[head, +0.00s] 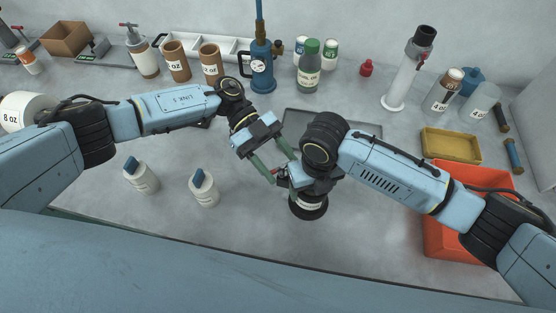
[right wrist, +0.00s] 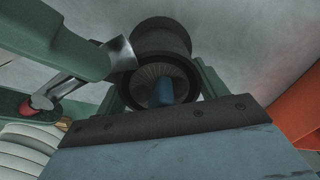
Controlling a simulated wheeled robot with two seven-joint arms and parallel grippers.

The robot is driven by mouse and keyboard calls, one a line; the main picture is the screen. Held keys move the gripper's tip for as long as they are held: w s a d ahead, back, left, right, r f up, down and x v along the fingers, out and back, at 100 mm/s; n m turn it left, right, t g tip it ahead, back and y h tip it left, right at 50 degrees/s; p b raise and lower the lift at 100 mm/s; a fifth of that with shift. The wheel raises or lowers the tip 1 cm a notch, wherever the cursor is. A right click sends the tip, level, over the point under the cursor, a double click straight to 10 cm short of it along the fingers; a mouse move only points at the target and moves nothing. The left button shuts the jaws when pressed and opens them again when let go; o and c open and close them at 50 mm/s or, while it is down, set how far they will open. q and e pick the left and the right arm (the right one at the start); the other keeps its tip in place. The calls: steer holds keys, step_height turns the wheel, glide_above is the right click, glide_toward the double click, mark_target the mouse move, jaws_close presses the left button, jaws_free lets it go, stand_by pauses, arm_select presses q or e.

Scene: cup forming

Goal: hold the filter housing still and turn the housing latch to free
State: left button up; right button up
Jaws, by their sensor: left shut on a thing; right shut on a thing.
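The filter housing (head: 310,207) is a dark cylinder with a pale label, partly hidden in the head view by my right gripper. In the right wrist view the filter housing (right wrist: 163,42) shows a round end with pleats and a blue piece inside. My right gripper (head: 302,187) is shut on it, with green fingers on both sides. The housing latch (right wrist: 85,78) is a metal lever with a red tip. Its red part (head: 276,172) shows small in the head view. My left gripper (head: 281,169) is shut on the latch, its green fingers around the lever.
Two white bottles with blue tops (head: 141,176) (head: 204,188) stand at the left front. A dark flat tray (head: 360,130) lies behind the grippers. An orange bin (head: 440,240) and a yellow tray (head: 451,146) are at right. Containers and a blue pump (head: 262,68) line the back.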

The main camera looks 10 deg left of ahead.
arm_select(q)
steer(key=shift+n+t, duration=0.4)
steer(key=shift+t, duration=0.1)
steer(key=shift+s+a+n+t+h, duration=0.15)
steer(key=shift+n+t+h, duration=0.5)
steer(key=shift+n+t, duration=1)
steer(key=shift+s+a+n+t+h, duration=0.15)
steer(key=shift+n+t+h, duration=0.5)
steer(key=shift+n+t, duration=0.95)
steer(key=shift+d+t, duration=0.1)
steer(key=shift+t, duration=0.15)
steer(key=o, duration=1)
steer(key=shift+c, duration=0.2)
steer(key=shift+r, duration=0.1)
step_height(320, 180, up, 10)
